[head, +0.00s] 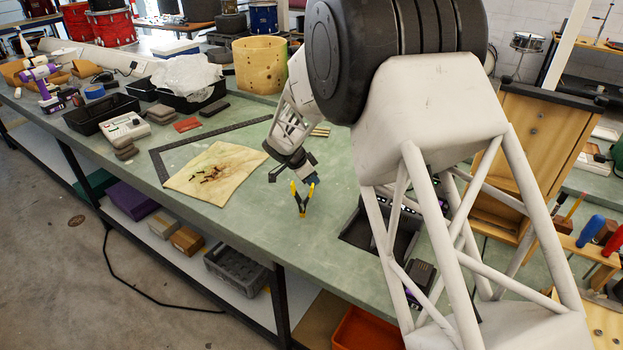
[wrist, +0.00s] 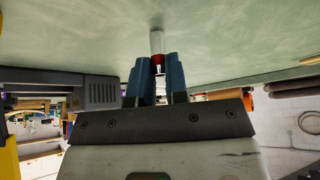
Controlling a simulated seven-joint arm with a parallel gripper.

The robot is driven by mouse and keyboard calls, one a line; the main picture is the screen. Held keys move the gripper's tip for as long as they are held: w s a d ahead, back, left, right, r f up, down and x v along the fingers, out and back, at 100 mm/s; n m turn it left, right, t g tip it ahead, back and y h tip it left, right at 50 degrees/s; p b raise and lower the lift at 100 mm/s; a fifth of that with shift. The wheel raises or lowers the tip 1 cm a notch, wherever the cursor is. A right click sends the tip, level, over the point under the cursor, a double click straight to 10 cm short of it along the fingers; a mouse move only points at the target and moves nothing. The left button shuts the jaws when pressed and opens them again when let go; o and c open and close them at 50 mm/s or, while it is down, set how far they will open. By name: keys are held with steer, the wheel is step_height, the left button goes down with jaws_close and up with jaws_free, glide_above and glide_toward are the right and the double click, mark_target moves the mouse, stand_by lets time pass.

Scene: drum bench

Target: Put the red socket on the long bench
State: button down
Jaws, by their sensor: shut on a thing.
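My gripper (head: 312,179) is low over the green top of the long bench (head: 232,213), just above and behind yellow-and-black pliers (head: 302,199) as the head view shows it. In the wrist view its blue fingers (wrist: 158,78) are shut on the red socket (wrist: 157,61), a small piece with a red band and a pale cylindrical end that sticks out past the fingertips toward the bench surface. Whether that end touches the bench I cannot tell. In the head view the socket is too small or hidden to make out.
A stained cloth (head: 214,172) with small dark items lies left of my gripper, inside a black framing square (head: 164,172). A dark tray (head: 362,232) is to the right. A wooden drum shell (head: 260,66) stands farther back. The bench's near edge in front is clear.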

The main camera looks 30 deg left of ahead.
steer(key=shift+f, duration=0.1)
steer(key=c, duration=1.1)
jaws_free()
steer(key=shift+v, duration=6.1)
steer(key=shift+d, duration=0.15)
